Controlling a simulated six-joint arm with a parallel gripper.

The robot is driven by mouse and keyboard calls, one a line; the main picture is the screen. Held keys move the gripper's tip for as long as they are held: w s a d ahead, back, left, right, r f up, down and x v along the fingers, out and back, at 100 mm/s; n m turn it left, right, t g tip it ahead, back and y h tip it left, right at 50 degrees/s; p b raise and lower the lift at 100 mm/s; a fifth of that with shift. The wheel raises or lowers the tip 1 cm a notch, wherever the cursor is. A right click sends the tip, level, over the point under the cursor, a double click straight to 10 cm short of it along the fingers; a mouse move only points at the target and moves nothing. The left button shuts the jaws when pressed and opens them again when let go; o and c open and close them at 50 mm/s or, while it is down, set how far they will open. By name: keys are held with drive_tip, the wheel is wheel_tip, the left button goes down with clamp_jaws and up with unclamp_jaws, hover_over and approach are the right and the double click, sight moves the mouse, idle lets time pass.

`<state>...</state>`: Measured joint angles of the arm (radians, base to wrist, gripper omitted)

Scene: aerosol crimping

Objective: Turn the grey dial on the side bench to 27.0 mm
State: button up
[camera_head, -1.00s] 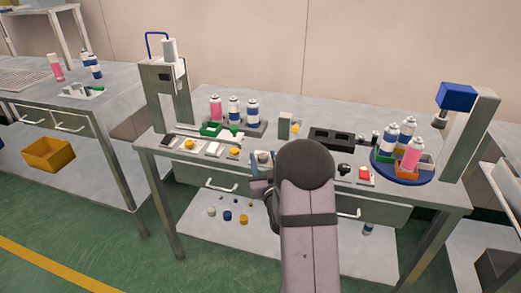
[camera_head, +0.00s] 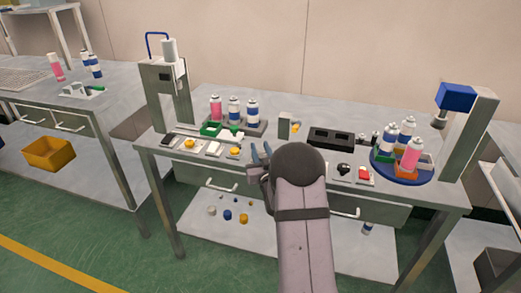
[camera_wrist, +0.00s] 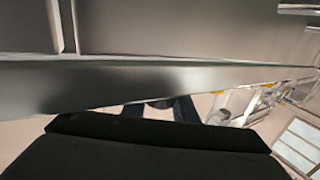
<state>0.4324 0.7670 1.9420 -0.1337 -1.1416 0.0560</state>
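My gripper (camera_head: 262,154) is at the front edge of the middle bench, left of my dark rounded wrist. Its two bluish fingers stand apart, with nothing clearly held. In the wrist view the fingers (camera_wrist: 160,112) also show spread, partly hidden behind the dark gripper body. A small grey rounded shape (camera_wrist: 160,103) shows between them there; I cannot tell whether it is the dial. I cannot make out the grey dial or its reading for certain. The left bench (camera_head: 40,95) carries a small pale fixture with a green part (camera_head: 88,88), too small to read.
The middle bench (camera_head: 300,100) holds a press (camera_head: 170,85), several cans in a rack, a black tray (camera_head: 331,140) and a blue turntable (camera_head: 403,177) with cans. Small buttons and panels line its front edge. An orange bin (camera_head: 48,153) sits under the left bench.

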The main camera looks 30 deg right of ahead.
drive_tip(key=c, duration=0.4)
drive_tip(key=shift+y, duration=0.3)
drive_tip(key=shift+o, duration=0.2)
drive_tip(key=shift+a+n+t+y+b, duration=0.15)
drive_tip(key=shift+n+t+y+b, duration=0.15)
drive_tip(key=shift+n+y+b, duration=0.5)
drive_tip(key=shift+w+a+n+y, duration=0.1)
drive_tip(key=shift+a+n+y, duration=0.15)
drive_tip(key=shift+n+y, duration=0.7)
drive_tip(key=shift+a+n+y, duration=0.25)
drive_tip(key=shift+n+y, duration=0.2)
drive_tip(key=shift+y, duration=0.9)
drive_tip(key=o, duration=1.1)
drive_tip(key=shift+c, duration=0.2)
